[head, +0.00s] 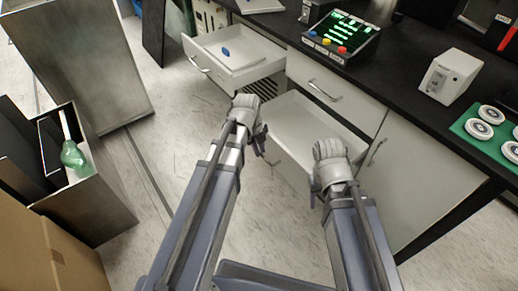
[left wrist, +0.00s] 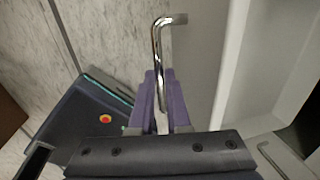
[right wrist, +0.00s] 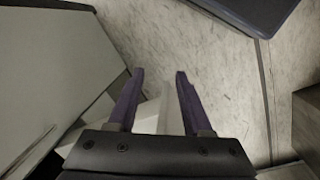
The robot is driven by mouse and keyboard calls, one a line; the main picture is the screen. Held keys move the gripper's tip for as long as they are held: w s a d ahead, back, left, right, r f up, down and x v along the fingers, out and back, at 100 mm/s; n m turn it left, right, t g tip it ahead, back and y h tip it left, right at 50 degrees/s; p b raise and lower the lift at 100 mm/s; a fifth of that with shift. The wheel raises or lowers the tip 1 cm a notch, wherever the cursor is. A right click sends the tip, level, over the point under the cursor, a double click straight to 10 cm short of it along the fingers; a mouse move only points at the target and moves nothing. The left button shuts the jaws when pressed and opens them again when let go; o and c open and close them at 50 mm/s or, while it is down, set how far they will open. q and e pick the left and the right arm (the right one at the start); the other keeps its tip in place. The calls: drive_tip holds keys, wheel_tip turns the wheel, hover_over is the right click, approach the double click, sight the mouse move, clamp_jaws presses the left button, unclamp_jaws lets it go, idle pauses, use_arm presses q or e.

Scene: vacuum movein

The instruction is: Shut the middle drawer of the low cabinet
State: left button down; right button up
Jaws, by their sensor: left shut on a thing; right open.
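The middle drawer (head: 305,122) of the low cabinet (head: 425,180) is pulled out, pale and seemingly empty, in the head view. My left gripper (head: 260,142) is at its front. In the left wrist view, the left gripper's purple fingers (left wrist: 160,100) are shut on the chrome bar handle (left wrist: 158,50), beside the grey drawer front (left wrist: 203,50). My right gripper (head: 315,190) is near the drawer's right front end. In the right wrist view its fingers (right wrist: 159,80) are open, with a pale strip behind or between them; contact cannot be told.
An upper-left drawer (head: 245,58) stands open with a blue item inside. A closed drawer (head: 330,85) is above the middle one. The black countertop (head: 400,95) holds a button panel (head: 340,35) and a white box (head: 450,75). An open bin (head: 90,190) with a green bottle stands at left.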

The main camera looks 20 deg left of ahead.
idle(0.9)
use_arm(q)
drive_tip(key=w+d, duration=0.4)
drive_tip(key=w, duration=0.1)
drive_tip(key=w+d, duration=0.5)
drive_tip(key=w, duration=0.1)
drive_tip(key=w+d, duration=0.4)
drive_tip(key=w, duration=0.2)
drive_tip(key=shift+w+d, duration=0.25)
drive_tip(key=shift+d, duration=0.05)
drive_tip(key=c, duration=0.9)
unclamp_jaws()
drive_tip(key=shift+r, duration=0.1)
drive_tip(key=r+p, duration=0.5)
drive_tip(key=s+a+r+p, duration=0.1)
drive_tip(key=r+p, duration=0.1)
drive_tip(key=shift+s+r+p, duration=0.1)
drive_tip(key=shift+r+p, duration=0.15)
drive_tip(key=shift+p, duration=0.05)
drive_tip(key=shift+c, duration=0.2)
